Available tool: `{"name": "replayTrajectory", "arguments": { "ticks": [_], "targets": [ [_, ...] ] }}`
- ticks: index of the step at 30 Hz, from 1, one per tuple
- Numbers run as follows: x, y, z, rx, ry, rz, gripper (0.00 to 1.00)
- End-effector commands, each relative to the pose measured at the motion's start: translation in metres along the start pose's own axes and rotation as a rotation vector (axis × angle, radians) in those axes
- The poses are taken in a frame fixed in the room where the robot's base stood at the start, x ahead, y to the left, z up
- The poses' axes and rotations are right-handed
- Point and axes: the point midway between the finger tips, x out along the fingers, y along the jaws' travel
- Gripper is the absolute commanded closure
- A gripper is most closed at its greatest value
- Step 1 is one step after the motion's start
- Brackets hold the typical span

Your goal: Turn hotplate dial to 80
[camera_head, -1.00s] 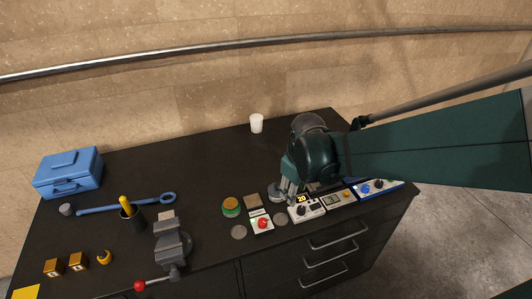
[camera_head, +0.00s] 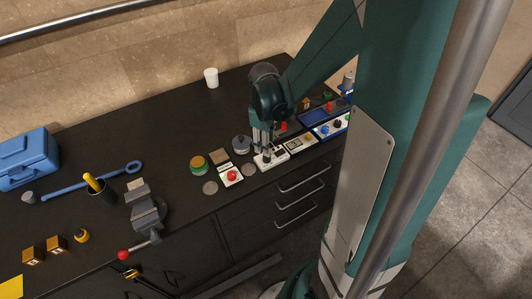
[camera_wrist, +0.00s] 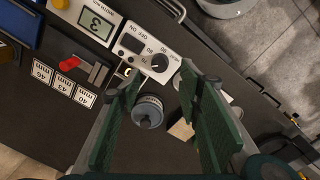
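The hotplate's white control panel (camera_wrist: 131,42) has OFF/ON markings and numbers; 80 and 90 are legible near its dark round dial (camera_wrist: 159,62). My gripper (camera_head: 264,148) points down over this panel. In the wrist view the two green fingers of my gripper (camera_wrist: 160,74) are apart, with the dial in the gap between their tips. No grip on the dial shows. The dial's exact setting is too small to read.
A grey lidded round object (camera_wrist: 147,110) stands close to the panel. A box with a red button (camera_head: 232,176) is to the left, and a digital display box (camera_head: 298,144) to the right. A vise (camera_head: 147,212) stands further left. The bench's back is mostly clear.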

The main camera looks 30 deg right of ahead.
Motion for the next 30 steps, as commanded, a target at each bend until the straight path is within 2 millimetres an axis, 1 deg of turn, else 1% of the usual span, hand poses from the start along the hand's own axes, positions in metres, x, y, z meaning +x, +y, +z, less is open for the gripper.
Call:
{"name": "replayTrajectory", "arguments": {
  "ticks": [10, 16, 23, 30],
  "targets": [
    [0.001, 0.0, 0.0, 0.001, 0.0, 0.0, 0.65],
    [0.006, 0.0, 0.0, 0.001, 0.0, 0.0, 0.65],
    [0.021, 0.0, 0.0, 0.001, 0.0, 0.0, 0.65],
    [0.042, 0.0, 0.0, 0.001, 0.0, 0.0, 0.65]
  ]
}}
